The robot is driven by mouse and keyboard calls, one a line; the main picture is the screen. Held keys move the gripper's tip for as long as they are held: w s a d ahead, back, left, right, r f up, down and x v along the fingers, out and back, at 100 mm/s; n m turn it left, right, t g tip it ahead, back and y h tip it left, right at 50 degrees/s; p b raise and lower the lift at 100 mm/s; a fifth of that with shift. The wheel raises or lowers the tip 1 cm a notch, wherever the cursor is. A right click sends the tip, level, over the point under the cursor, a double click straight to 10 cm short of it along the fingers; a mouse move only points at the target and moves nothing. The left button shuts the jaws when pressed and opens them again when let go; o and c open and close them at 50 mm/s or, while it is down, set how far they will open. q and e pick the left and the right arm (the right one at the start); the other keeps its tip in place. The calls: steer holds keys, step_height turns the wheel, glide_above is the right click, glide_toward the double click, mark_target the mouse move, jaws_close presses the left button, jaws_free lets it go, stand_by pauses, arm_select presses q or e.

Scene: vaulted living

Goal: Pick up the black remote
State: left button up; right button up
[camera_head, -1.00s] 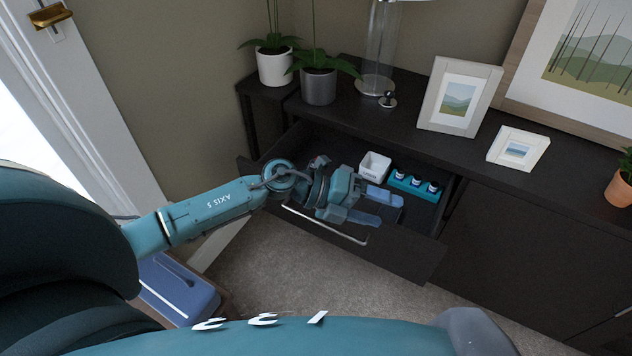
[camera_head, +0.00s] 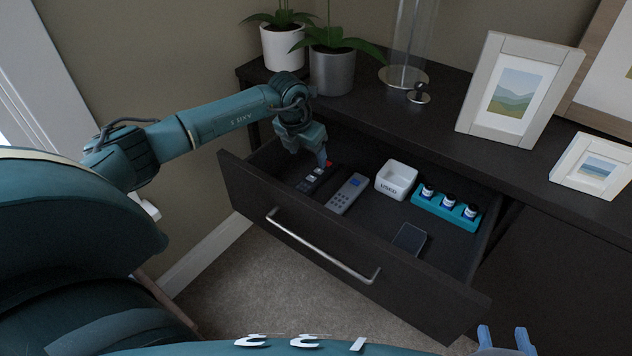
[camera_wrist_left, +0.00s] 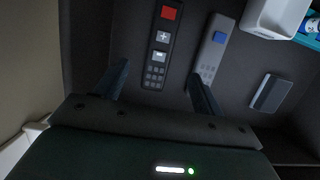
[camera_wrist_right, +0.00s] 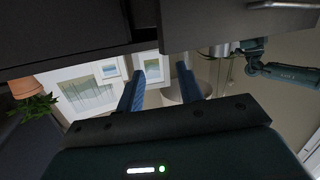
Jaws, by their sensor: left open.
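The black remote (camera_head: 312,181) lies in the left part of the open drawer. In the left wrist view the black remote (camera_wrist_left: 161,50) has a red button, a plus and a minus button and small keys. My left gripper (camera_head: 320,158) points down above it and partly covers it in the head view. In the left wrist view my left gripper (camera_wrist_left: 157,72) is open, with the remote's near end between the finger lines and nothing held. My right gripper (camera_head: 505,340) is open and empty at the bottom right, outside the drawer; it also shows in the right wrist view (camera_wrist_right: 161,72).
A grey remote (camera_head: 347,193) with a blue screen lies close right of the black one. The drawer (camera_head: 285,232) also holds a white box (camera_head: 396,180), a teal rack (camera_head: 430,210) of small bottles and a dark flat device (camera_head: 409,238). Plants and frames stand on the cabinet.

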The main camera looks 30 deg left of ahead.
arm_select(q)
steer(key=b, duration=0.1)
glide_above(314, 176)
steer(key=s, duration=0.1)
steer(key=f, duration=0.4)
steer(key=shift+s+a+f, duration=0.15)
steer(key=shift+s, duration=0.05)
steer(key=b+x, duration=0.2)
steer(key=x, duration=0.2)
steer(key=shift+f, duration=0.3)
steer(key=shift+w+f, duration=0.15)
steer(key=shift+f, duration=0.1)
arm_select(e)
steer(key=shift+a+r+n+t+y, duration=0.1)
steer(key=shift+a+n+t+y, duration=0.5)
steer(key=shift+n+t+y, duration=0.3)
arm_select(q)
steer(key=c, duration=1.1)
steer(key=shift+r, duration=0.1)
steer(key=shift+c, duration=0.2)
